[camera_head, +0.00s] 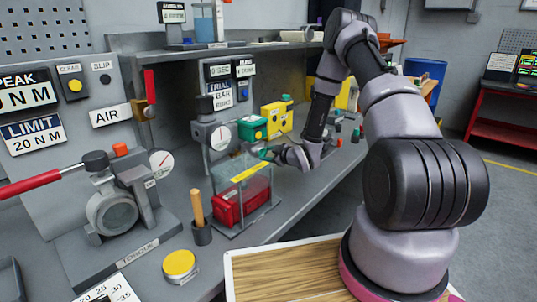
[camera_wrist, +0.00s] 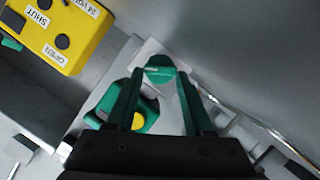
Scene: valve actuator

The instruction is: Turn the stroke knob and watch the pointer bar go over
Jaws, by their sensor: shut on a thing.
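In the wrist view a round green knob (camera_wrist: 160,69) with a pale line across its top sits between the tips of my gripper (camera_wrist: 160,80). The two dark green fingers are shut on the knob. In the head view my gripper (camera_head: 268,154) is just right of and below the green actuator box (camera_head: 252,129), above the clear case. In the wrist view the green body with a yellow cap (camera_wrist: 138,121) lies partly behind the fingers. The knob is too small to make out in the head view. I cannot pick out a pointer bar.
A yellow box (camera_head: 276,118) stands behind the green one; its SHUT and OPEN labels show in the wrist view. A clear case (camera_head: 259,190) with a red block (camera_head: 228,208) is below my gripper. A wooden-handled tool (camera_head: 197,209) and torque rig (camera_head: 112,210) stand left.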

